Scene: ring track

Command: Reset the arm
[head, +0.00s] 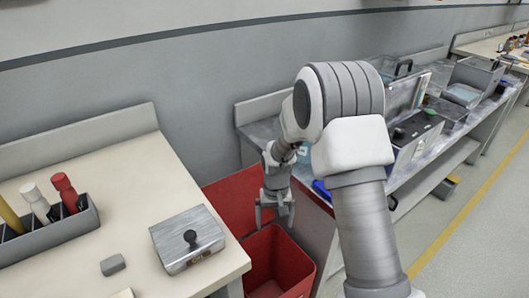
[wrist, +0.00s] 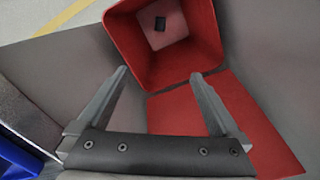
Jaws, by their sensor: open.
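My gripper (head: 274,212) hangs pointing down above the red bin (head: 281,262), between the two work tables. In the wrist view my gripper (wrist: 158,86) is open, with its two fingers spread apart and nothing between them. My arm bends over from the right of the head view and hides part of the right-hand bench.
A bench (head: 440,145) with bins and boxes runs along the right. Open floor (head: 470,215) lies farther right.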

